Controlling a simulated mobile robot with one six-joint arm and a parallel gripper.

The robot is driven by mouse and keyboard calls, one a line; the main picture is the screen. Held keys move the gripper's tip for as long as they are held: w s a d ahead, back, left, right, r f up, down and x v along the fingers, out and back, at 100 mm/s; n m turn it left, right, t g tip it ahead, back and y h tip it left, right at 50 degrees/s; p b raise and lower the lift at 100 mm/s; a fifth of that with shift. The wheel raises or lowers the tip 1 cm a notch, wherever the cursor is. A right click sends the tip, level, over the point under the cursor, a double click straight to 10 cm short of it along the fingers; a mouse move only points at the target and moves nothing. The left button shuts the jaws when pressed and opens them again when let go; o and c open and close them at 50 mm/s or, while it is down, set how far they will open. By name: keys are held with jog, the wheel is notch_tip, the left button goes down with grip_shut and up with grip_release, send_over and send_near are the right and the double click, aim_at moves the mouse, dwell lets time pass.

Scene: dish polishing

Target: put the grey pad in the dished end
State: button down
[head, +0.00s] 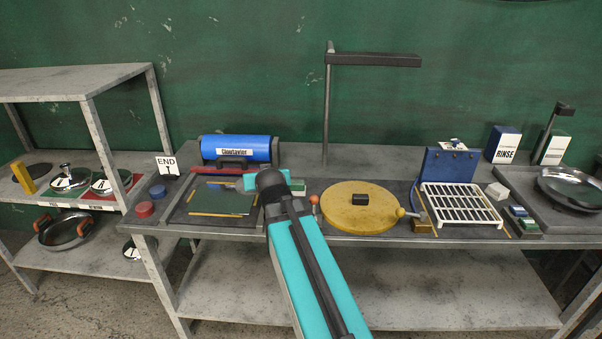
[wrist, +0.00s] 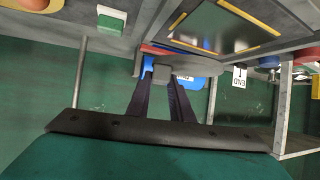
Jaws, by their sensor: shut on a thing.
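My gripper (wrist: 161,80) is shut on a small grey block, which looks like the grey pad (wrist: 162,72), at its fingertips in the wrist view. In the head view my wrist covers the fingertips, beside the blue cylinder and the tray with a green sheet. A shallow shiny steel dish (head: 570,188), which may be the dished end, sits in a grey basin at the far right, well away from my gripper. Other round metal pieces stand on the left shelf, so I cannot tell for sure which is the dished end.
A blue cylinder (head: 236,148) stands at the back behind the green sheet (head: 222,201). A yellow round board (head: 352,219) bears a dark block (head: 360,199). A white rack (head: 462,204) and lamp post (head: 327,110) stand to the right. An END card (head: 167,165) stands left.

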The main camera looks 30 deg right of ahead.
jog(key=a+f+n+y+b, duration=0.1)
jog(key=a+f+b, duration=0.3)
jog(key=a, duration=0.4)
jog(key=a+f+n+y+b, duration=0.2)
jog(key=a+f+b, duration=0.1)
jog(key=a, duration=0.4)
jog(key=shift+a+f+b, duration=0.35)
jog(key=shift+f+b, duration=0.05)
jog(key=shift+b, duration=0.1)
